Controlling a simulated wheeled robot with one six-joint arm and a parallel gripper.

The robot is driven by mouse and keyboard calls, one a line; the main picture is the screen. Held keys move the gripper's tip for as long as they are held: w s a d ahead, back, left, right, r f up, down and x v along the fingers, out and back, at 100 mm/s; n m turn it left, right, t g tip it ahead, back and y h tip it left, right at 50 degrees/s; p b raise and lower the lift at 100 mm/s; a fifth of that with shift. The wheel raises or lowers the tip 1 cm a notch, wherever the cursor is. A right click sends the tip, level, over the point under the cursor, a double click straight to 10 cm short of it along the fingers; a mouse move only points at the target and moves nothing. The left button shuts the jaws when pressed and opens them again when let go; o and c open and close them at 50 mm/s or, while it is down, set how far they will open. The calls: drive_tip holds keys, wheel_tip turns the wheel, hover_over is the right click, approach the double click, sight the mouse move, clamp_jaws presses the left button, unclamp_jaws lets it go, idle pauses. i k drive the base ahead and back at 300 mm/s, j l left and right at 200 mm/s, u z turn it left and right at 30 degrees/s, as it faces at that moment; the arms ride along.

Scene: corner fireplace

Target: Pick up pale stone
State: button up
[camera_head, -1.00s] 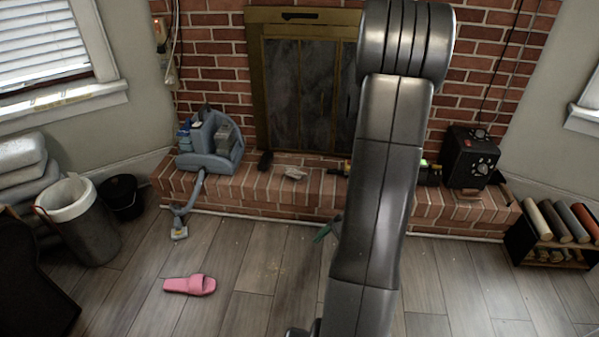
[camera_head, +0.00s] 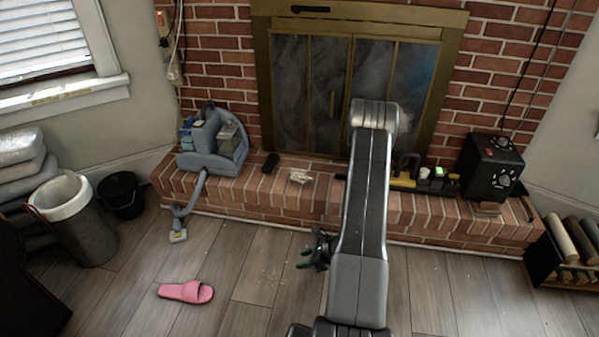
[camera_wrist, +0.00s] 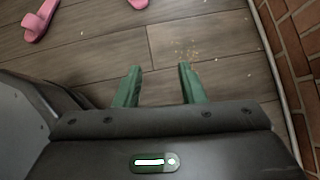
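The pale stone (camera_head: 300,177) appears as a small, light, irregular lump on top of the brick hearth (camera_head: 262,196), in front of the fireplace doors. It does not show in the wrist view. My gripper (camera_head: 304,260) hangs over the wood floor in front of the hearth, below the stone in the head view and apart from it. In the wrist view its two green fingers (camera_wrist: 158,69) are spread with nothing between them, pointing over bare floorboards.
A dark small object (camera_head: 270,163) lies left of the stone. A blue-grey cleaning machine (camera_head: 212,150) stands farther left. Tools (camera_head: 411,178) and a black box (camera_head: 490,165) are to the right. A pink slipper (camera_head: 186,292) lies on the floor, which is otherwise mostly clear.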

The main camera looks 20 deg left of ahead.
sight(298, 177)
drive_tip(key=i+u, duration=0.1)
drive_tip(key=i, duration=0.5)
drive_tip(key=i+l+u, duration=0.15)
drive_tip(key=i, duration=0.45)
drive_tip(key=i+l+u, duration=0.1)
drive_tip(key=i, duration=0.5)
drive_tip(key=l, duration=0.1)
